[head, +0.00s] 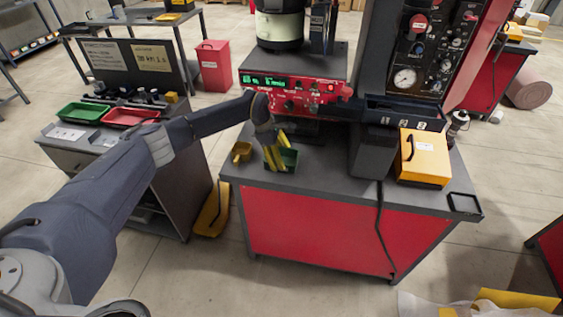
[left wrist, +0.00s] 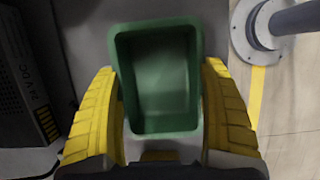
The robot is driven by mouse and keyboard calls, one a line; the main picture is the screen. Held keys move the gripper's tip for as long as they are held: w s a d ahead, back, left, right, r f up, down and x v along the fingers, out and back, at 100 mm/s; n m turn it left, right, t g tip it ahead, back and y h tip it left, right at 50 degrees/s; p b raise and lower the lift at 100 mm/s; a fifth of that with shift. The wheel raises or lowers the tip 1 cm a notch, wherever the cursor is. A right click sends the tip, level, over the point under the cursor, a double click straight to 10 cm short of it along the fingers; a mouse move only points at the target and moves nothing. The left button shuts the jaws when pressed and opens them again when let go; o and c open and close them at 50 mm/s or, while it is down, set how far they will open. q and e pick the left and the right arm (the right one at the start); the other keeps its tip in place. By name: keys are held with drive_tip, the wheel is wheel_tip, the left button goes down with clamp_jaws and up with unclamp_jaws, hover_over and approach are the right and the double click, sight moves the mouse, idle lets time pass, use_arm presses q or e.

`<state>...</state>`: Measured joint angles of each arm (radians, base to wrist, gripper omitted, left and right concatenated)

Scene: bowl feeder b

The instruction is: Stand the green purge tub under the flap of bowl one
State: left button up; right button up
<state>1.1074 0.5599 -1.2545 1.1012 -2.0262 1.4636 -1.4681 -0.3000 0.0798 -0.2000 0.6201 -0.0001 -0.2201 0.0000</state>
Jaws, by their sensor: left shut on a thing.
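My left gripper (head: 274,152) reaches down over the front left of the red bench. It is shut on the green purge tub (head: 289,159), which is partly hidden behind the yellow fingers. In the left wrist view the tub (left wrist: 160,125) sits between both fingers (left wrist: 164,125), open side facing the camera, and looks empty. I cannot tell whether its base touches the bench top. The feeder with the red control panel (head: 298,97) and a bowl unit (head: 280,30) above it stands just behind. The flap is not clearly visible. My right gripper is not in view.
A yellow box (head: 424,158) and a dark chute (head: 400,112) are to the right. The bench top (head: 315,180) in front is clear. A side cabinet holds green (head: 82,113) and red (head: 130,117) trays.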

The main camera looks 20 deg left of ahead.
use_arm(q)
drive_tip(key=c, duration=0.5)
drive_tip(key=shift+o, duration=0.2)
drive_tip(key=shift+r, duration=0.1)
wheel_tip(320, 180, up, 20)
drive_tip(key=s+d+f+m+g+y, duration=0.1)
drive_tip(key=s+f+m+g+y, duration=0.1)
drive_tip(key=s+m, duration=0.7)
drive_tip(key=s+d+f+m+g+y, duration=0.1)
drive_tip(key=s+f+m+g+y, duration=0.1)
drive_tip(key=s+m, duration=0.8)
drive_tip(key=s+f+g, duration=0.1)
drive_tip(key=s, duration=0.6)
drive_tip(key=shift+s+f, duration=0.25)
drive_tip(key=shift+f, duration=0.15)
